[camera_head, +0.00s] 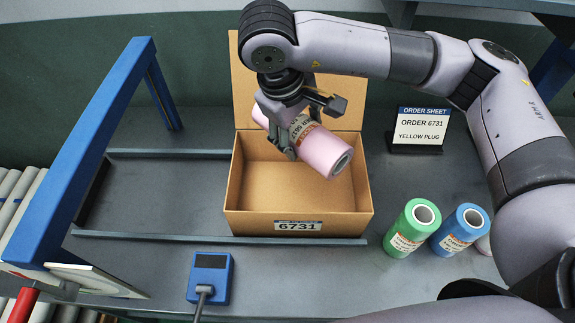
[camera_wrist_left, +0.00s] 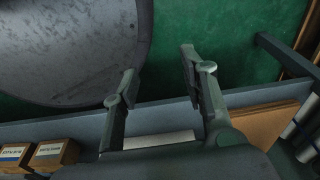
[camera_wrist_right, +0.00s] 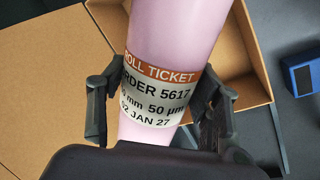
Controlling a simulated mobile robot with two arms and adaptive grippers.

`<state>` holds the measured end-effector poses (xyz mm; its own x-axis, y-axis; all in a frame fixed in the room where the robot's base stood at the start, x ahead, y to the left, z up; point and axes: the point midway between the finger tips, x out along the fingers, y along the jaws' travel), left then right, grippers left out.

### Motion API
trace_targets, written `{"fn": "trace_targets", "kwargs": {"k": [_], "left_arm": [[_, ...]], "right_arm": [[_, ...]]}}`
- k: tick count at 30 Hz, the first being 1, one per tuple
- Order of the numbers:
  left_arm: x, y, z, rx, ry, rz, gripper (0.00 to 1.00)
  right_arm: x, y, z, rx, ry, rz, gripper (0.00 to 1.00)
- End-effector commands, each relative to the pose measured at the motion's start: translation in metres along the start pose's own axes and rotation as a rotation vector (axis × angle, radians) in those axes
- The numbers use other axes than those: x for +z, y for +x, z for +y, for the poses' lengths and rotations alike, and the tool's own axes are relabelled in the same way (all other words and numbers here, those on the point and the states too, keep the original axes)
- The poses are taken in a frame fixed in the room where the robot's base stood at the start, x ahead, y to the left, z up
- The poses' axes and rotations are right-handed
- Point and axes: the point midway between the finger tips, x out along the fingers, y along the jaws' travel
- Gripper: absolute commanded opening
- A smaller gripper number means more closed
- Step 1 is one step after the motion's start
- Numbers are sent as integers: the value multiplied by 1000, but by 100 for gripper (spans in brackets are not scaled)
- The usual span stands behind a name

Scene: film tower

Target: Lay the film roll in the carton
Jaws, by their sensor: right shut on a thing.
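My right gripper (camera_head: 300,122) is shut on a pink film roll (camera_head: 323,153). It holds the roll tilted above the open carton (camera_head: 297,202). In the right wrist view the roll (camera_wrist_right: 178,35) has a ticket reading ORDER 5617, 50 µm, 02 JAN 27. The roll's near end shows a dark grey centre. The brown carton has its lid raised at the back and a front label reading 6731. Its visible floor is bare. My left gripper (camera_wrist_left: 157,68) shows only in the left wrist view, open with nothing between its fingers.
An order sheet (camera_head: 420,130) reads ORDER 6731, YELLOW PLUG. Green (camera_head: 411,228) and blue (camera_head: 459,230) rolls stand right of the carton, with a paler roll partly hidden by my arm. A blue device (camera_head: 210,277) lies in front. A blue frame (camera_head: 95,150) rises at left.

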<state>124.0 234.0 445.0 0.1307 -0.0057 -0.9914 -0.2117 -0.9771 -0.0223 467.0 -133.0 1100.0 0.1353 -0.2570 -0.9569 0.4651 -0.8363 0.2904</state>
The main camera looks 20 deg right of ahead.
Motion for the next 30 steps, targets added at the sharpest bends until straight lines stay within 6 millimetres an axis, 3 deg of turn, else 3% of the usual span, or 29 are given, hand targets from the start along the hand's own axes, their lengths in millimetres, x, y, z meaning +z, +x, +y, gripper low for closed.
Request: {"fn": "trace_targets", "kwargs": {"k": [5,11,21,30], "left_arm": [[28,-4,5,6,0,-41,40],[46,-14,8,9,0,-68,40],[30,-34,6,8,1,-48,40],[20,-39,4,6,1,-33,40]], "right_arm": [[0,9,-3,4,-2,-2,6],[2,48,-16,2,-2,-7,6],[1,125,-39,3,0,-4,6],[0,154,-47,5,1,0,6]]}}
